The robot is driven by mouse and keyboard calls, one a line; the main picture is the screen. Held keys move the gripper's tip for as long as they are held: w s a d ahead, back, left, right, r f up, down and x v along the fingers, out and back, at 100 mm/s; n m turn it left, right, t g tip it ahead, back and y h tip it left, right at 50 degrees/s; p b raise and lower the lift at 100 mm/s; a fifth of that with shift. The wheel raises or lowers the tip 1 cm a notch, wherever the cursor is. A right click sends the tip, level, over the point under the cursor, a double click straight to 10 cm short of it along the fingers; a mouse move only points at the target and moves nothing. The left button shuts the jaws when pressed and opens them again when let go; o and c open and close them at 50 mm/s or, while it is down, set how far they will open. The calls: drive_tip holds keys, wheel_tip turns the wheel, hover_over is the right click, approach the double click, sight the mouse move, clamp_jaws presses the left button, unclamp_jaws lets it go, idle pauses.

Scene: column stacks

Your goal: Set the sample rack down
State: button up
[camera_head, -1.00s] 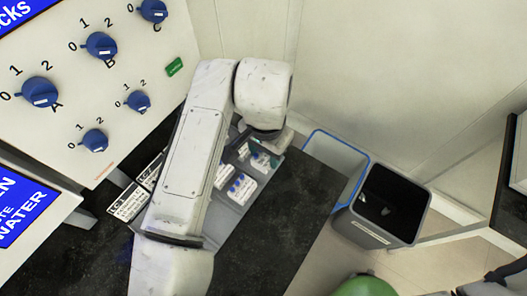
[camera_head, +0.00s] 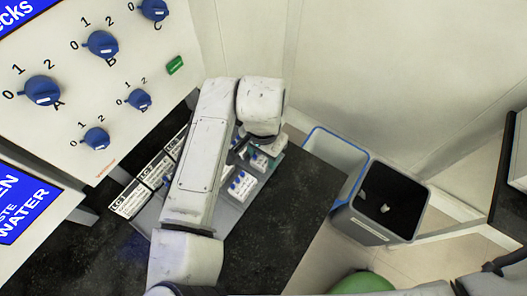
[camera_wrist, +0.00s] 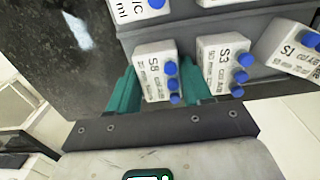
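A small white sample rack (camera_wrist: 157,70) marked S8, with blue caps in a row, sits between the teal fingers of my gripper (camera_wrist: 158,80) in the wrist view. The fingers lie close along both its sides and look shut on it. It is near the edge of a grey tray (camera_wrist: 200,28); I cannot tell whether its base touches the tray. A similar rack marked S3 (camera_wrist: 222,66) stands just to its right. In the head view my gripper (camera_head: 246,150) is over the tray (camera_head: 229,216), mostly hidden by my arm.
Another rack marked S1 (camera_wrist: 293,48) stands tilted in view at the right of the wrist view. Labels (camera_head: 130,199) line the tray's left side. Bare black countertop (camera_head: 285,215) lies right of the tray. Two bins (camera_head: 390,205) stand beyond the counter's edge.

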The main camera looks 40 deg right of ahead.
drive_tip(key=shift+o, duration=0.3)
wheel_tip(320, 180, up, 12)
drive_tip(key=shift+r+b, duration=0.15)
drive_tip(key=shift+b, duration=0.3)
idle(0.6)
